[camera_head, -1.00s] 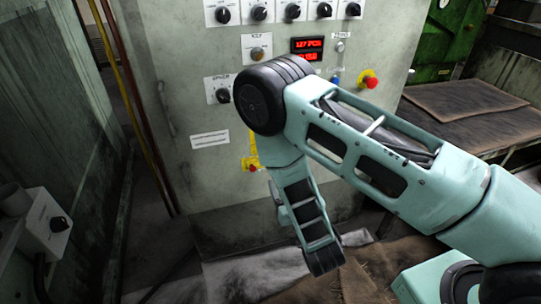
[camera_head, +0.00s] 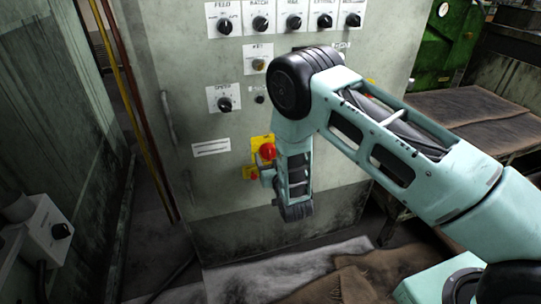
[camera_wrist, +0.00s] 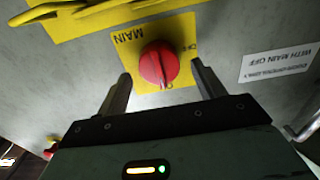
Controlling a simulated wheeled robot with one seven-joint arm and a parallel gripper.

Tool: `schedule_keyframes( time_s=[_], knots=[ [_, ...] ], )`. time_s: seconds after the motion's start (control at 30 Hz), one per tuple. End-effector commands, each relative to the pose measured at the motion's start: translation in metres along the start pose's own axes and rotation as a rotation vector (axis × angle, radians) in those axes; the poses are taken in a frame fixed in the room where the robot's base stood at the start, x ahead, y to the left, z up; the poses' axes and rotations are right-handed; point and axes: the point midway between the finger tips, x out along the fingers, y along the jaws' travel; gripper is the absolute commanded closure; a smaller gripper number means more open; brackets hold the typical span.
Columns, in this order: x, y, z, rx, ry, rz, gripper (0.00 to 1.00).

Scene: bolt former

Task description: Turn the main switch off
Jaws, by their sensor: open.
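The main switch (camera_wrist: 158,64) is a red rotary knob on a yellow plate marked MAIN, seen upside down in the wrist view. My gripper (camera_wrist: 163,84) is open, with one finger to each side of the knob in the picture. The knob appears just ahead of and between the fingertips; I cannot tell whether they touch it. In the head view my gripper is mostly hidden behind my arm.
The grey cabinet (camera_head: 190,85) carries a row of black selector knobs (camera_head: 260,24) above. A yellow chain or bracket (camera_wrist: 70,12) lies near the plate. A white label (camera_wrist: 278,64) and a metal handle (camera_wrist: 303,130) are at right in the wrist view. A grey box (camera_head: 48,229) stands at left.

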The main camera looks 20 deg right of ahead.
Motion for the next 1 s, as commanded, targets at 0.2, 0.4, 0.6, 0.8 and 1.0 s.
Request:
schedule_keyframes(
  time_s=[0.2, 0.4, 0.6, 0.8, 1.0],
  knots=[
    [0.0115, 0.0001, 0.0, 0.0, -0.001, 0.0, 0.31],
    [0.0119, 0.0001, 0.0001, 0.0, -0.001, 0.0, 0.31],
    [0.0117, 0.0001, 0.0001, 0.0, -0.001, 0.0, 0.75],
    [0.0115, 0.0001, 0.0002, -0.004, -0.001, 0.0, 0.75],
    [0.0114, -0.0004, 0.0007, -0.051, -0.001, 0.0, 0.75]
  ],
)
